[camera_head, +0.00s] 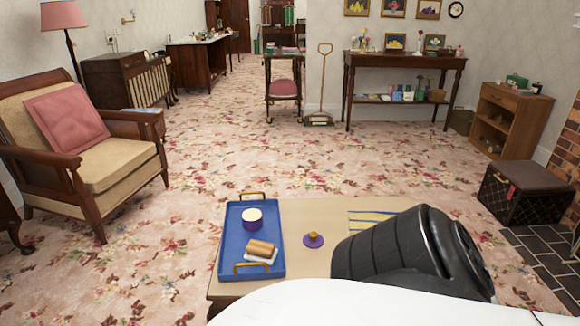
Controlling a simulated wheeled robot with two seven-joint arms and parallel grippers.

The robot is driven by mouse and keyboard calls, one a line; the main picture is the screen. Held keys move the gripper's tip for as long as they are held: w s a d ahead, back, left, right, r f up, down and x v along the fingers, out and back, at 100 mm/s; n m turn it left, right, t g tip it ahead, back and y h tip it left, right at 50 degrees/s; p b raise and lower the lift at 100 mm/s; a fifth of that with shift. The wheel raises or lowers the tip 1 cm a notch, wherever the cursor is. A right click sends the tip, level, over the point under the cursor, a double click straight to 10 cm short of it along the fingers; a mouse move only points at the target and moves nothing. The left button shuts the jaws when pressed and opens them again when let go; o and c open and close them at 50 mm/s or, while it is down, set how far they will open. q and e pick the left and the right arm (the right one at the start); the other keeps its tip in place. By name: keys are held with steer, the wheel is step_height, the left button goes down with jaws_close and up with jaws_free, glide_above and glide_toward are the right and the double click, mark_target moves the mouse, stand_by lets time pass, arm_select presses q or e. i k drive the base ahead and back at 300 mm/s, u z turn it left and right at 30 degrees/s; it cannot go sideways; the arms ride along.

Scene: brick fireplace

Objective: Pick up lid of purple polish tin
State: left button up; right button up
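A small purple disc with a gold knob, which looks like the lid (313,239), lies on the low light wooden table (300,215), right of the blue tray. A round purple tin (252,219) with a pale cream top stands in the blue tray (233,235), apart from the lid. A black arm link of mine covers the right part of the table. Neither of my grippers is in view.
A tan block-like thing, perhaps a brush (261,249), lies on a white cloth in the tray. An armchair (85,150) stands left; open carpet lies beyond the table.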

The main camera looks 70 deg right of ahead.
mark_target(313, 240)
steer(key=i, duration=1.35)
steer(key=z, duration=2.15)
